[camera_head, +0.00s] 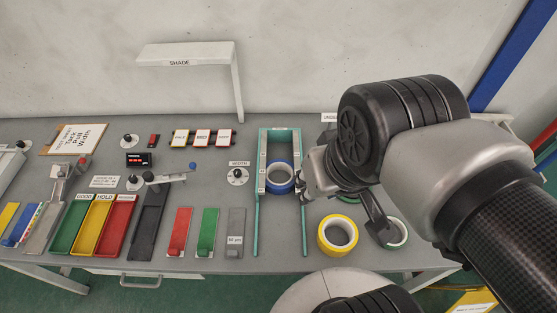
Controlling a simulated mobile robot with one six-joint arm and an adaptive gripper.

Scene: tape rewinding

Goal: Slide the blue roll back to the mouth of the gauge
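The teal gauge (258,222) is a long U-shaped frame on the bench, with two rails, a closed far end and an open mouth at the near end. The blue roll (271,186) lies between the rails, about midway along the gauge. My gripper (303,188) is at the right rail, close beside the blue roll's right side. My arm covers most of it, so I cannot tell whether its fingers are open or touch the roll.
A yellow roll (325,241) and a green roll (402,243) lie on the bench right of the gauge. A grey strip block (235,236) and a green one (207,231) stand to its left. The bench between the rails near the mouth is clear.

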